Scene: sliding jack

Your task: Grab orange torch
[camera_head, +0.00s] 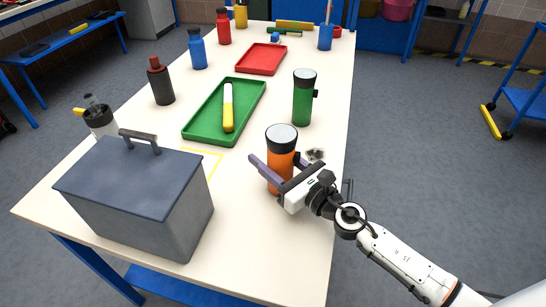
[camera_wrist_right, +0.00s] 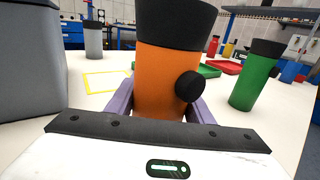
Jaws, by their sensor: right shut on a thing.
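The orange torch (camera_head: 281,156) stands upright on the white table, with a dark head, a pale top and a dark side knob. My right gripper (camera_head: 270,176) reaches in from the right and is shut on the torch's body, with one purple finger on each side. In the right wrist view the torch (camera_wrist_right: 168,80) fills the middle, between the purple fingers, its knob facing the camera. Its lower end is hidden there behind the gripper body. My left gripper is not in view.
A green torch (camera_head: 303,98) stands behind. A grey box (camera_head: 150,200) with a handle stands at the left. A green tray (camera_head: 190,127) holds a yellow-and-white stick (camera_head: 228,108). A red tray (camera_head: 262,58) and several bottles stand farther back. A yellow outline marks the table beside the box.

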